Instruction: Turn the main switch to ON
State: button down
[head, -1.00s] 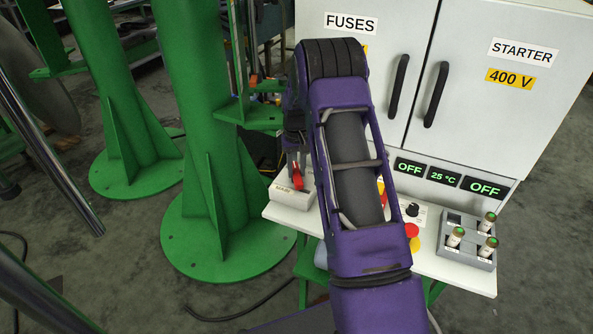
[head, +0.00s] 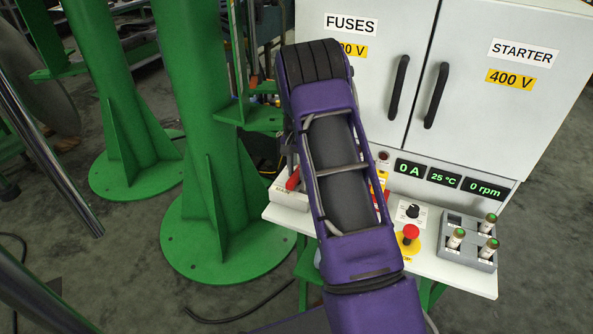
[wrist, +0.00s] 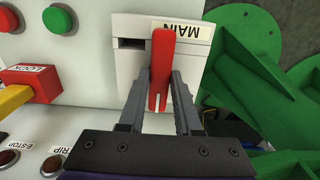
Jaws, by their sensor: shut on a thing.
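The main switch is a white box labelled MAIN (wrist: 192,52) with a red lever (wrist: 161,62), seen close up in the wrist view. My gripper (wrist: 158,85) is shut on the red lever, with one dark finger on each side of it. In the head view the red lever (head: 293,180) shows just left of my purple arm, and the switch box (head: 289,197) is partly hidden behind the arm. My gripper itself is mostly hidden there. The displays (head: 443,177) are lit and read 0 A, 25 °C and 0 rpm.
The white shelf (head: 455,275) also carries a red emergency stop (head: 411,232), a black knob (head: 412,211) and a grey fuse holder (head: 470,256). A red and yellow handle (wrist: 30,83) is beside the switch. A green column (head: 205,130) stands close on the left.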

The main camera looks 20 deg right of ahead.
aim_at(296, 173)
dwell(0.4)
jog(key=c, duration=0.6)
grip_release()
notch_tip(296, 173, up, 17)
jog(key=p, duration=0.1)
jog(key=shift+r+p, duration=0.2)
jog(key=shift+p, duration=0.15)
